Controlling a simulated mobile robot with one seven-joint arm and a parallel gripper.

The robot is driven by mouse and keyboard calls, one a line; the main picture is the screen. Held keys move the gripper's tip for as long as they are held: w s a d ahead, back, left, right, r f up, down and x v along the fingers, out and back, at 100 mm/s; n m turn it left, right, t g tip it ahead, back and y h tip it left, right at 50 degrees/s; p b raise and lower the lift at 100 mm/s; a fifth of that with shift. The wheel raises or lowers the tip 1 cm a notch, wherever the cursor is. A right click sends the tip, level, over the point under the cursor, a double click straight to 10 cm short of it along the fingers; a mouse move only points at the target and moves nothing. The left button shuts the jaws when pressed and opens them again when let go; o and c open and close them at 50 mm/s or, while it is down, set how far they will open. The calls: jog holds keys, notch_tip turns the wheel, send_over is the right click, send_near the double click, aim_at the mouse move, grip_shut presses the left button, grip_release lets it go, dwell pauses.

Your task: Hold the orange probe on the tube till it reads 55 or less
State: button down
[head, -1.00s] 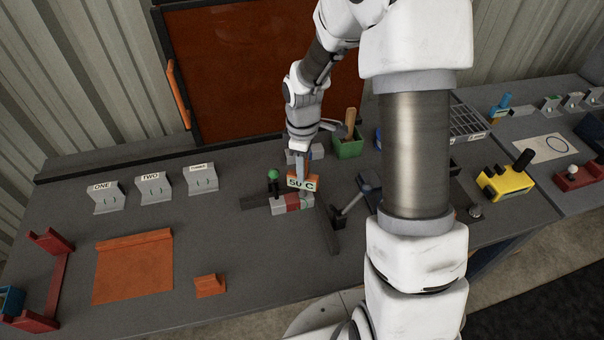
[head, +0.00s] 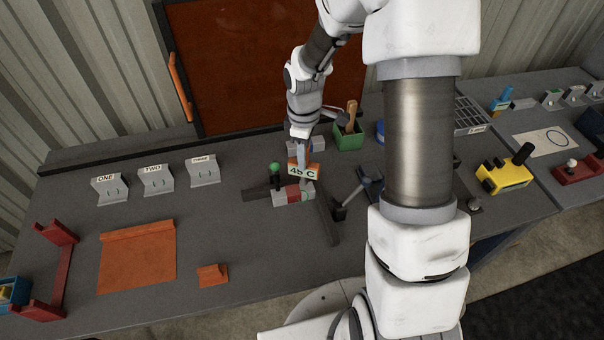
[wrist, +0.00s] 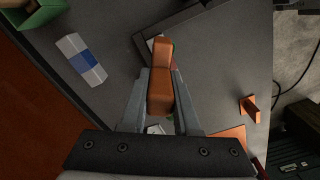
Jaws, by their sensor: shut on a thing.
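The orange probe (head: 311,162) is upright in my gripper (head: 303,148), above the tube (head: 293,197). Its small display reads about 45 C. The tube is a grey piece with a red band, lying on the dark bench fixture. The probe's lower end meets or nearly meets the tube; the display partly hides the contact. In the wrist view my gripper (wrist: 160,78) has both fingers closed on the orange probe (wrist: 160,95), and the tube is mostly hidden behind it.
A green-knobbed post (head: 275,172) stands just left of the probe. A dark lever (head: 350,200) is at the right. A green box (head: 348,138) with a wooden handle stands behind. The orange mat (head: 138,262) and small orange block (head: 212,275) lie front left.

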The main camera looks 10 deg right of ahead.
jog(key=shift+r+p, duration=2.1)
jog(key=shift+r, duration=1.1)
